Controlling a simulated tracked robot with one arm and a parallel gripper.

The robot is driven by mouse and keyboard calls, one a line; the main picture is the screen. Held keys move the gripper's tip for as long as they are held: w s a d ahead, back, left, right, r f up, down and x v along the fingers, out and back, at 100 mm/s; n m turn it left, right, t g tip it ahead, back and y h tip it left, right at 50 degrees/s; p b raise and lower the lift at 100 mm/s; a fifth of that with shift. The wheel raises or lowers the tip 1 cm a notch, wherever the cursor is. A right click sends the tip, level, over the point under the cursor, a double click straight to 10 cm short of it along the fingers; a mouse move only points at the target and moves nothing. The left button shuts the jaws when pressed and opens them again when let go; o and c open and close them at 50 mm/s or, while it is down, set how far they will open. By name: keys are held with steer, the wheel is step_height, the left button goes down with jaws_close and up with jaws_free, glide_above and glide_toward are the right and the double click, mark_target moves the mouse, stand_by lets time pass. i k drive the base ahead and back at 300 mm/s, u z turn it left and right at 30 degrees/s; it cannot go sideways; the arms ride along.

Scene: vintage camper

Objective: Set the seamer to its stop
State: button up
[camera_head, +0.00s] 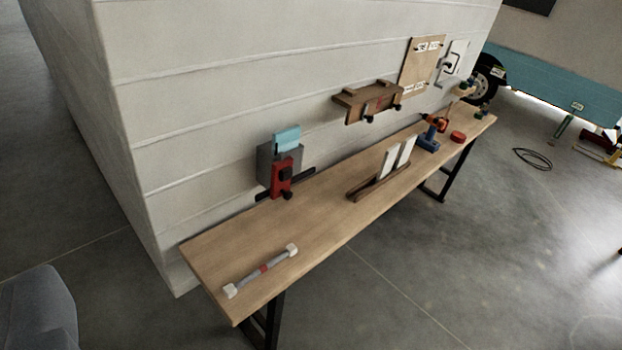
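I cannot tell for certain which thing is the seamer. A grey block with a red front part, black knobs and a dark bar (281,178) stands at the wall side of the workbench, with a light blue piece (286,138) in its top. It may be the seamer, but its stop cannot be made out. A grey rod with white ends and a red band (273,264) lies on the near end of the bench. My gripper is not in view.
The long wooden workbench (222,255) runs along the white plank wall (210,80). A wooden stand with two white plates (378,185), a wall-mounted wooden fixture (368,101) and an orange-blue tool (432,132) are farther along. The grey floor (450,260) right of the bench is mostly clear.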

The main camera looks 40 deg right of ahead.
mark_target(278, 189)
steer(key=z, duration=0.65)
steer(key=i, duration=1.2)
steer(key=z, duration=0.85)
